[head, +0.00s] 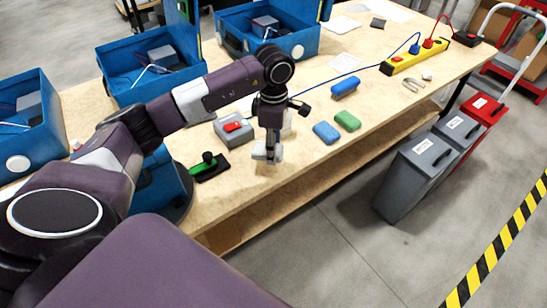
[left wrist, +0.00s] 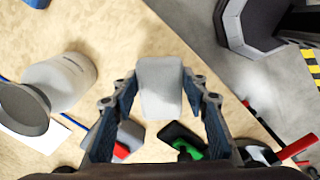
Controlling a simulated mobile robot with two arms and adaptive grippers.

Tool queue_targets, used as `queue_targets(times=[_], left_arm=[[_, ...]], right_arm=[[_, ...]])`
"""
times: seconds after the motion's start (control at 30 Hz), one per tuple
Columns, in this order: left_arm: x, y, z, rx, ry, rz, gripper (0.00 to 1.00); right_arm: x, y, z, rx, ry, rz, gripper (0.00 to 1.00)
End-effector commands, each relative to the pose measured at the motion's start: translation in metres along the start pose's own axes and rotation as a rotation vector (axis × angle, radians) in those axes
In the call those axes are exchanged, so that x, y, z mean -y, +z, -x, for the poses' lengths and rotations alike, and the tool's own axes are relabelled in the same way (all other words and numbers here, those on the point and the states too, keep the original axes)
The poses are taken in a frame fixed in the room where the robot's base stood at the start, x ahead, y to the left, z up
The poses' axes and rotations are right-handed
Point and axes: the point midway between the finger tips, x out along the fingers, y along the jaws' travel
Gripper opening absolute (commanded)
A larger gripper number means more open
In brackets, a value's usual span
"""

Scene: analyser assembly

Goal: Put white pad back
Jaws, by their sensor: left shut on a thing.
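The white pad (head: 258,154) is held in my left gripper (head: 267,154) over the front edge of the wooden table in the head view. In the left wrist view the white pad (left wrist: 160,88) sits between the two fingertips of my left gripper (left wrist: 162,82), which are shut on it. From the head view I cannot tell whether the pad touches the tabletop. A blue pad (head: 326,132) and a green pad (head: 347,121) lie side by side to the right of the gripper. My right gripper is not in view.
A grey box with a red switch (head: 233,129) and a green tool on a black base (head: 207,167) stand left of the gripper. A white bottle (left wrist: 68,78) stands nearby. Blue bins (head: 20,115) line the far left. Grey bins (head: 412,177) stand on the floor.

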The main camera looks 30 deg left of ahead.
Motion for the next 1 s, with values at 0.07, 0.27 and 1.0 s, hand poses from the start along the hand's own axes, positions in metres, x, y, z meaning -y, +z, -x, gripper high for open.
queue_targets(times=[0.07, 0.27, 1.0], left_arm=[[0.0, 0.001, -0.007, 0.0, 0.0, -0.001, 0.18], [0.001, 0.0, -0.022, 0.0, -0.002, 0.0, 0.18], [0.0, 0.0, -0.055, 0.0, 0.001, -0.001, 0.58]], right_arm=[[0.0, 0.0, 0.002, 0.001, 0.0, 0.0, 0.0], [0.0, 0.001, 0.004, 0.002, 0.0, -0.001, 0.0], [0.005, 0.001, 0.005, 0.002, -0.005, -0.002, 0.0]])
